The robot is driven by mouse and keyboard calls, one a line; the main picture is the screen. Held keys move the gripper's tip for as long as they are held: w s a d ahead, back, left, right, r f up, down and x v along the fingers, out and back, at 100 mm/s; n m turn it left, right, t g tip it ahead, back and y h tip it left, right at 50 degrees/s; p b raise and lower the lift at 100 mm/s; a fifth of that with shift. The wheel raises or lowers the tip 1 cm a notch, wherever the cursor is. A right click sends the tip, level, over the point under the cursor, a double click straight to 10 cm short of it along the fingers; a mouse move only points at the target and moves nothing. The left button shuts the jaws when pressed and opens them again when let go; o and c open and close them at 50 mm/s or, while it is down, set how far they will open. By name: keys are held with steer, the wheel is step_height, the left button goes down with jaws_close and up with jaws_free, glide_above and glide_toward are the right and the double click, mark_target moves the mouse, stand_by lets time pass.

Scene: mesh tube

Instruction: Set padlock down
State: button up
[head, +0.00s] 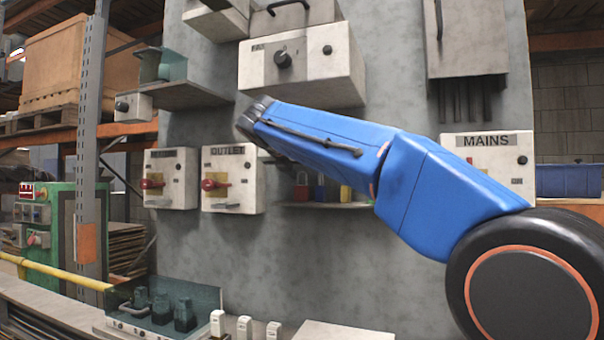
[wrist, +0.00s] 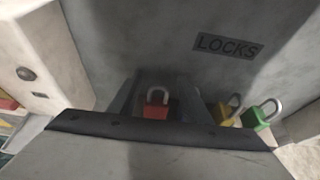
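A red padlock (wrist: 156,108) with a grey shackle shows in the wrist view, upright between the dark fingers of my gripper (wrist: 160,100). I cannot tell whether the fingers touch it. A yellow padlock (wrist: 226,112) and a green padlock (wrist: 258,115) are to the right of my gripper. In the head view the red padlock (head: 301,187) is at the left part of a narrow shelf (head: 310,205), with a blue padlock (head: 320,188) and the yellow padlock (head: 345,193) to its right. My arm hides my gripper in the head view.
The LOCKS label (wrist: 228,46) is on the grey wall behind. The OUTLET box (head: 233,178) stands out left of the shelf. The MAINS box (head: 490,155) is at the right. A large switch box (head: 300,65) hangs above. A bench (head: 340,330) runs along the bottom.

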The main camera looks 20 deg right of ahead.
steer(key=shift+r, duration=0.1)
steer(key=shift+s+a+r, duration=0.1)
steer(key=s+a+r, duration=0.1)
steer(key=s+a, duration=0.7)
steer(key=s, duration=0.3)
steer(key=shift+s+a, duration=0.25)
steer(key=shift+s, duration=0.15)
